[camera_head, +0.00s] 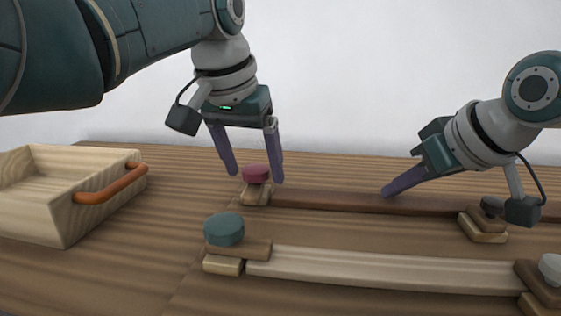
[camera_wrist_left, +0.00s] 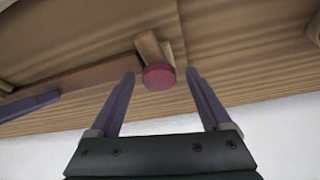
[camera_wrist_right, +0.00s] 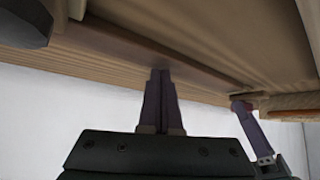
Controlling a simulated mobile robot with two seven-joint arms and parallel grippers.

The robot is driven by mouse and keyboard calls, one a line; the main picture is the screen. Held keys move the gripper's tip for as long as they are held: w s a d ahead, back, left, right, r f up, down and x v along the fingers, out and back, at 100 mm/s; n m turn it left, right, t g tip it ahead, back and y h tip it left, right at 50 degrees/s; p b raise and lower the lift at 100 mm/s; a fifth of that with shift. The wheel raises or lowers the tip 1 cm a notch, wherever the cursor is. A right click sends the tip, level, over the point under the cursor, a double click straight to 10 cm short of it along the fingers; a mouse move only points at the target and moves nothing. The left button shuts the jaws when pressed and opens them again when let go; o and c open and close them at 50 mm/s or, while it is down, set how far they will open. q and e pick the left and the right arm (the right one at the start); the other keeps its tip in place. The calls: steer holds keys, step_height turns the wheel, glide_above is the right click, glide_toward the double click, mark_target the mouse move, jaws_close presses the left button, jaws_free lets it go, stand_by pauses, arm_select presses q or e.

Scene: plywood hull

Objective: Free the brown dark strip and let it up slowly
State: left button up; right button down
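The brown dark strip (camera_head: 330,200) lies along the back of the plywood, its left end at a clamp with a red knob (camera_head: 256,173) and its right part at a clamp with a dark grey knob (camera_head: 491,205). My left gripper (camera_head: 254,177) is open, its fingers on either side of the red knob; in the left wrist view the red knob (camera_wrist_left: 158,76) shows between the fingertips, with no clear contact. My right gripper (camera_head: 386,193) is shut, its fingertips at the strip's middle; in the right wrist view the fingers are together against or just over the strip (camera_wrist_right: 195,68).
A pale strip (camera_head: 390,268) lies in front, between a clamp with a teal knob (camera_head: 224,229) and a clamp with a light grey knob (camera_head: 551,268). A wooden box (camera_head: 62,215) with an orange-brown handle (camera_head: 110,185) stands at the left. Bare plywood lies between box and clamps.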

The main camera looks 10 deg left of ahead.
mark_target(253, 169)
arm_select(q)
steer(key=shift+o, duration=0.2)
arm_select(e)
steer(key=shift+s+d+f, duration=0.15)
steer(key=shift+d+f, duration=0.05)
steer(key=shift+f, duration=0.2)
arm_select(q)
steer(key=shift+r, duration=3.65)
arm_select(e)
steer(key=shift+r, duration=0.15)
arm_select(q)
steer(key=shift+r+p, duration=1.4)
steer(key=shift+p, duration=0.2)
arm_select(e)
steer(key=shift+a+r, duration=0.15)
steer(key=shift+r, duration=1.45)
arm_select(q)
steer(key=shift+r+p, duration=0.45)
arm_select(e)
steer(key=shift+r, duration=0.5)
arm_select(q)
steer(key=shift+r+p, duration=1.25)
arm_select(e)
steer(key=shift+r, duration=1.2)
